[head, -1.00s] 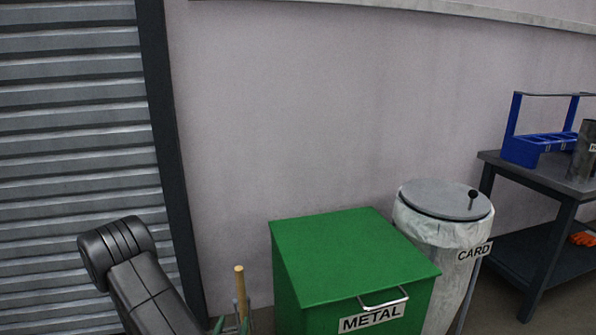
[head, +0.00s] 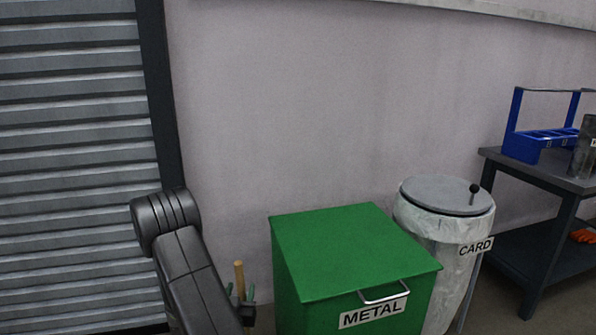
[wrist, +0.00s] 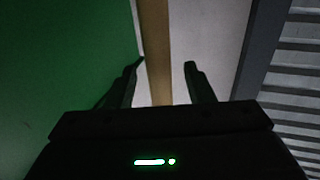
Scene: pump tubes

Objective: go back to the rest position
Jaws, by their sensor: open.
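My gripper (wrist: 162,78) shows in the wrist view with its two dark fingers apart. A wooden pole (wrist: 155,40) runs down the picture between the fingers. I cannot tell its distance from them, and I see no finger touching it. In the head view my arm's dark elbow and link stand at the lower left. The top of the wooden pole (head: 239,272) shows beside them, with small dark and greenish parts around it that I cannot make out clearly.
A green METAL bin (head: 350,250) stands right of the pole. A CARD bin (head: 440,240) with a grey lid is behind it. A workbench (head: 545,172) at far right bears a blue rack (head: 540,140). A grey shutter (head: 75,150) is at left.

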